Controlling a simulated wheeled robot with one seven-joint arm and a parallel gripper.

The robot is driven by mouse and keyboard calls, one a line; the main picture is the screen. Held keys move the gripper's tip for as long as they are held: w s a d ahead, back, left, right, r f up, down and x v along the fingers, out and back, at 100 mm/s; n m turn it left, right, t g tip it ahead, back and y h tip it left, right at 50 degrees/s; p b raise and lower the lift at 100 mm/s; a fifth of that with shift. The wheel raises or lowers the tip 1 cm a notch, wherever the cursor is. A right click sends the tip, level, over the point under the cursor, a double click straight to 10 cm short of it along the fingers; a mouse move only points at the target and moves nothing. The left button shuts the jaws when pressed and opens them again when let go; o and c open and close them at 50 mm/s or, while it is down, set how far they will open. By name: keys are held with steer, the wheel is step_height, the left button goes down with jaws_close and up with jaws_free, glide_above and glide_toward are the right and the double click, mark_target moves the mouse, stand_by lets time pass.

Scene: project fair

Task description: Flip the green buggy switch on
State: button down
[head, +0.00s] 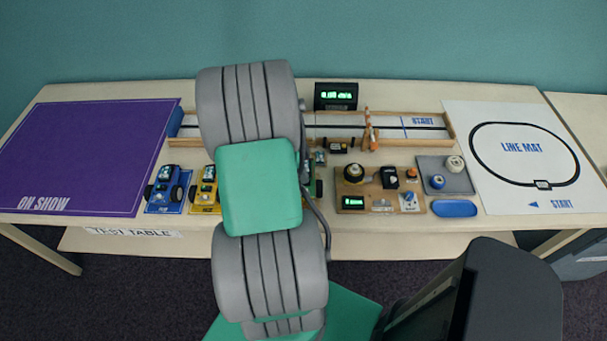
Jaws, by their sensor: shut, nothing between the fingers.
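Only the right edge of a green buggy (319,188) shows in the head view, just right of my arm in the row of buggies. The rest of it is hidden behind my arm, and its switch cannot be seen. My gripper is not visible; my grey and green arm links cover the middle of the table.
A blue buggy (166,188) and a yellow buggy (204,190) stand left of my arm. A wooden board of parts (350,210), grey tray (458,180) and blue dish (454,208) lie right. Behind runs a walled track (397,133). The purple mat (80,155) is bare.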

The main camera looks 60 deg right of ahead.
steer(key=w+v, duration=0.1)
steer(key=v, duration=1.2)
steer(key=shift+w+a, duration=0.15)
steer(key=shift+a, duration=0.2)
